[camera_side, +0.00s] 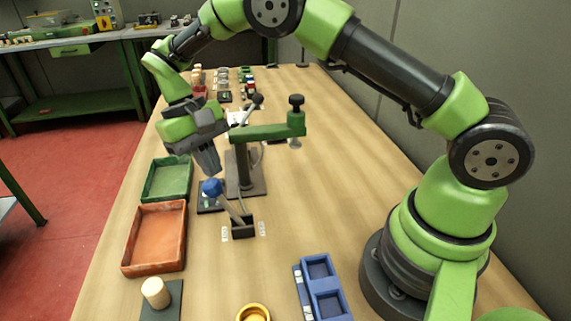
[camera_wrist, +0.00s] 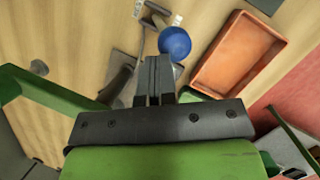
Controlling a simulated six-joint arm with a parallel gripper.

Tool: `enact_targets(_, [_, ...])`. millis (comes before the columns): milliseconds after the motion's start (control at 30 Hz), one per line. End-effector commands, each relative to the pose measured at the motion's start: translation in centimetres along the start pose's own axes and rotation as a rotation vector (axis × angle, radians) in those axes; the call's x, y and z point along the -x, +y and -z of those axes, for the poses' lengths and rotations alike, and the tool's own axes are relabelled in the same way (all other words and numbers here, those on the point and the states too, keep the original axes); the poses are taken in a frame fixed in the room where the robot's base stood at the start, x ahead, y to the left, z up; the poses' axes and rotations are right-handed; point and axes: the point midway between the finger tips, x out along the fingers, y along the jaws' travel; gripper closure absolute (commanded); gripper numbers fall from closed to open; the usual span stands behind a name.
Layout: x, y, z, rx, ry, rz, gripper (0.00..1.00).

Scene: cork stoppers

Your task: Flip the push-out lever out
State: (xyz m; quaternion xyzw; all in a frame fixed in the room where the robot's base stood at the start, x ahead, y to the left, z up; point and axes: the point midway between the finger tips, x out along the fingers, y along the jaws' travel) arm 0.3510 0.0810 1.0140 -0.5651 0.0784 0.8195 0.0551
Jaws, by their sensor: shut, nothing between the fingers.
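The push-out lever has a blue ball knob (camera_side: 212,187) on a pale shaft, rising from a small black base (camera_side: 243,228). It leans to the left in the side view. A small white label stands on each side of the base; I cannot read their text surely. My gripper (camera_side: 211,172) points down just above the blue knob, and I cannot tell whether they touch. In the wrist view the shut, empty fingers (camera_wrist: 155,62) end just left of and below the blue knob (camera_wrist: 174,43). The shaft's foot is partly visible there.
A green press (camera_side: 268,131) with a black-knobbed handle stands right behind my gripper. A green tray (camera_side: 167,198) and an orange tray (camera_side: 128,266) lie left. A cork (camera_side: 156,291) on a dark pad, a yellow ring (camera_side: 253,312) and a blue two-pocket holder (camera_side: 304,284) are in front.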

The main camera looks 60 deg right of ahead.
Motion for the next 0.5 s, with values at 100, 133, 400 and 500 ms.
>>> enact_targets(100, [-0.2,-0.32,0.16,0.001,-0.006,-0.003,1.0])
enact_targets(133, [-0.19,-0.31,0.15,0.001,-0.007,-0.003,1.0])
enact_targets(400, [0.14,-0.27,0.02,0.0,-0.006,-0.001,1.0])
enact_targets(500, [0.59,-0.25,-0.13,0.0,-0.005,0.0,1.0])
